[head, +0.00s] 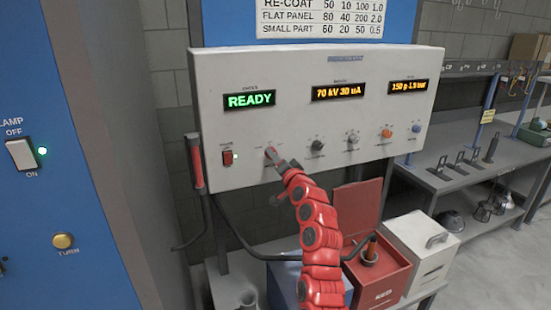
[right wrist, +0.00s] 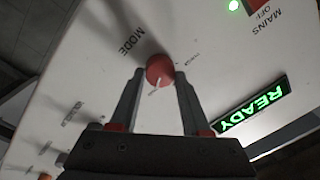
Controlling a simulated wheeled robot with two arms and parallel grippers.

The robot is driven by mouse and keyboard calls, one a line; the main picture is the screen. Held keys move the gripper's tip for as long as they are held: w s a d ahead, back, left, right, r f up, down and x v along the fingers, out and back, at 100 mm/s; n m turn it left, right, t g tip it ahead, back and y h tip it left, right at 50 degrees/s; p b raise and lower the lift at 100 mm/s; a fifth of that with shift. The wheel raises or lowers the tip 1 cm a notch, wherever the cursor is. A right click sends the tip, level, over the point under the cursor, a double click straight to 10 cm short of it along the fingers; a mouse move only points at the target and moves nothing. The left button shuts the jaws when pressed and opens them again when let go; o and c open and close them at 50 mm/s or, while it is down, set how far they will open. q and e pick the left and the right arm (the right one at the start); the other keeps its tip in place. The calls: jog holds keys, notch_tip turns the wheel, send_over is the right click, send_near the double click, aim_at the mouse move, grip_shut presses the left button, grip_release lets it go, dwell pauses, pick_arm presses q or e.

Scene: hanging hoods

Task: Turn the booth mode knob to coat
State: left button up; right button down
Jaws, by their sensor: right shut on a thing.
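The booth mode knob (right wrist: 160,69) is a round red knob with a white pointer line, on the pale control panel (head: 225,75). In the right wrist view the word MODE is printed beside it, and its pointer slants toward the gripper's palm. The smaller position marks are too blurred to read. My right gripper (right wrist: 160,80) is shut on the knob, one finger on each side. In the head view the right gripper (head: 277,160) is at the panel's lower left and mostly hides the knob. My left gripper is not in view.
The panel has a lit READY display (head: 249,100), a red mains switch (head: 227,158) and several other knobs to the right. A red-handled tool (head: 196,165) hangs at the panel's left edge. A red box (head: 378,280) with its lid raised stands below.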

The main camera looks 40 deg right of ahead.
jog(key=shift+c, duration=1.8)
grip_release()
jog(key=b+v, duration=0.5)
jog(key=v, duration=1.2)
jog(key=shift+s, duration=0.2)
